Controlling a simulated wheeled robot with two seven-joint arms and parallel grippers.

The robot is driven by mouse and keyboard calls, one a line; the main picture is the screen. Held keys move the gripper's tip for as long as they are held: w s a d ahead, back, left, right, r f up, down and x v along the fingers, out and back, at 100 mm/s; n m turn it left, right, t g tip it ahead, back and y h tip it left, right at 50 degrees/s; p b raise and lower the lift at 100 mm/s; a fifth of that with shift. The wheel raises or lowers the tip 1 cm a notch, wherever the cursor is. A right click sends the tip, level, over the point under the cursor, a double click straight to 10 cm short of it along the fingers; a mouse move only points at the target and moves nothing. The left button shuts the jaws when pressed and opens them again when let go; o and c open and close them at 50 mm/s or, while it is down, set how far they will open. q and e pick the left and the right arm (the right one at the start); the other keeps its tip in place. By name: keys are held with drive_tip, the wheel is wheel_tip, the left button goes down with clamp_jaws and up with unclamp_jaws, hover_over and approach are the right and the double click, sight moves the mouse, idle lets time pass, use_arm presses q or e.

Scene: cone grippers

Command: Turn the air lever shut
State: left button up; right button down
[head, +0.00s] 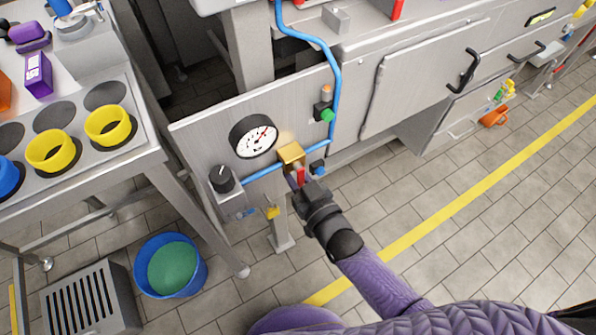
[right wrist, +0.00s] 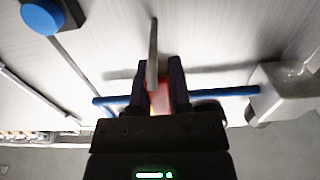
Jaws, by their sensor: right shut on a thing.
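The air lever (head: 300,176) is a small red handle below a brass valve body (head: 291,153) on the blue air pipe, on the front of a steel panel. My right gripper (head: 297,183) reaches it from below right and is shut on it. In the right wrist view, the red lever (right wrist: 160,98) shows between the two dark fingers of the gripper (right wrist: 163,82). A thin grey bar crosses in front there. The fingers hide part of the lever, so its exact angle is hard to tell. My left gripper is not in view.
A pressure gauge (head: 253,136) and a black knob (head: 221,178) sit left of the valve. A green button (head: 326,114) is above right. A blue bucket (head: 170,266) stands on the floor by a table with yellow rings (head: 107,125).

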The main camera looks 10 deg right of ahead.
idle(0.5)
drive_tip(key=c, duration=0.6)
unclamp_jaws()
drive_tip(key=shift+o, duration=0.2)
drive_tip(key=p+v, duration=0.3)
drive_tip(key=v, duration=0.7)
